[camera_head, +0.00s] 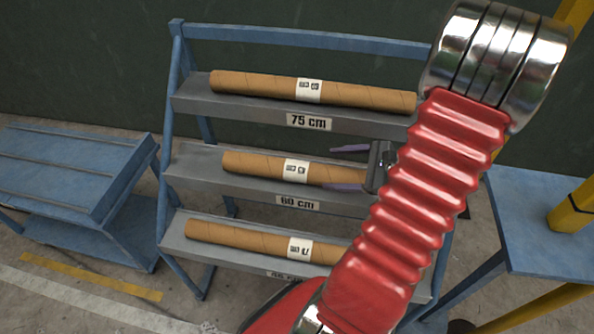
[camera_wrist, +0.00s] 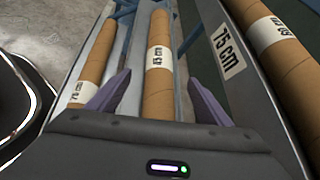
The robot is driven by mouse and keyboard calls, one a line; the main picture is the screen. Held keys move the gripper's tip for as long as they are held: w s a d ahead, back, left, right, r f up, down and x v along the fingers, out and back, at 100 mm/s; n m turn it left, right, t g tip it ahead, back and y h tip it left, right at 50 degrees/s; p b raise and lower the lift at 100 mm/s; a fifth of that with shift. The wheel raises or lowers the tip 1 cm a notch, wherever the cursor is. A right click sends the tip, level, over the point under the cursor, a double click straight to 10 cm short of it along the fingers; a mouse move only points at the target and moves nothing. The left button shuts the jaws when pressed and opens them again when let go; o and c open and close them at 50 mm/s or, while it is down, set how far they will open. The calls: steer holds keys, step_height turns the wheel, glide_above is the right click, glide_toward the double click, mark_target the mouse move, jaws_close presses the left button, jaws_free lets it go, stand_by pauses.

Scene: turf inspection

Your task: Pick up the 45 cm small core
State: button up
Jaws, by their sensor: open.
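The core on the middle shelf (camera_head: 256,163) is a brown cardboard tube with a white label that looks like 45 cm in the wrist view (camera_wrist: 158,100). It looks the shortest of the three cores and lies along the shelf marked 60 cm. My gripper (camera_head: 333,168) is open near its right end, one purple finger on each side. In the wrist view, the fingers (camera_wrist: 158,76) also flank this core. I cannot tell whether they touch it. The core's right end is hidden by the gripper.
Another core (camera_head: 245,86) lies on the top shelf, marked 75 cm. A third core (camera_head: 228,236) lies on the bottom shelf, its right end hidden behind my red arm. A blue bench (camera_head: 70,170) stands left, and a blue table (camera_head: 540,225) stands right.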

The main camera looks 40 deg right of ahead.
mark_target(305, 168)
steer(key=shift+x, duration=2.95)
steer(key=shift+x, duration=2.6)
steer(key=shift+c, duration=0.4)
steer(key=c, duration=1.4)
steer(key=shift+r, duration=0.15)
steer(key=shift+r, duration=4.95)
